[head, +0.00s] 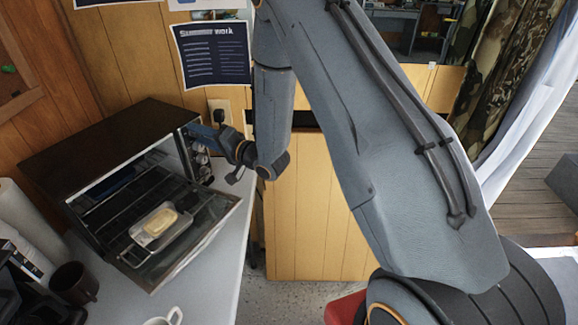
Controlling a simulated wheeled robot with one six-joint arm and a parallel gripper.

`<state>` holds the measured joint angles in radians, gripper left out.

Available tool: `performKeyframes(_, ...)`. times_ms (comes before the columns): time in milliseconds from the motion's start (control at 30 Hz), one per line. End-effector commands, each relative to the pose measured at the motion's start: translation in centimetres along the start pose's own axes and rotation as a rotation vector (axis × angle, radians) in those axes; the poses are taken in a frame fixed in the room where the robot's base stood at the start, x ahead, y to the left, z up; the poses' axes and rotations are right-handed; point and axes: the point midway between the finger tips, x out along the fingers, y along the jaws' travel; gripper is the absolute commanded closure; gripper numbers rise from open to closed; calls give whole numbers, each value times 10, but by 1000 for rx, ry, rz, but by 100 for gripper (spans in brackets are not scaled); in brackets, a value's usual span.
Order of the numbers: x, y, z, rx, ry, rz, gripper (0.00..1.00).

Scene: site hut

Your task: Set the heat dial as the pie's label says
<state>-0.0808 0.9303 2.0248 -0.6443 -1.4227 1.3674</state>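A dark toaster oven (110,140) stands on the counter with its glass door (195,240) folded down open. A pale yellow pie (160,222) sits in a light tray on the pulled-out rack above the door. No label on it can be read. Several small dials (202,160) run down the oven's right front panel. My gripper (203,138) is at the upper part of this panel and hides the top dial. I cannot tell whether its fingers touch or grip a dial, or where any pointer stands.
A dark mug (73,284), a paper roll (25,222) and a white cup (165,318) stand on the counter (215,270) near the oven. Posters (212,55) and an outlet hang on the wood wall behind. The open door juts toward the counter's front edge.

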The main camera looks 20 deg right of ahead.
Motion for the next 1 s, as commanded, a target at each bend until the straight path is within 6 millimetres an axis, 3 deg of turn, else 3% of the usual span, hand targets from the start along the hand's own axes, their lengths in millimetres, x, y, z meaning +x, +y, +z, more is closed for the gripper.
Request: performKeyframes(1000,0,2,-1,-1099,-1,2,59)
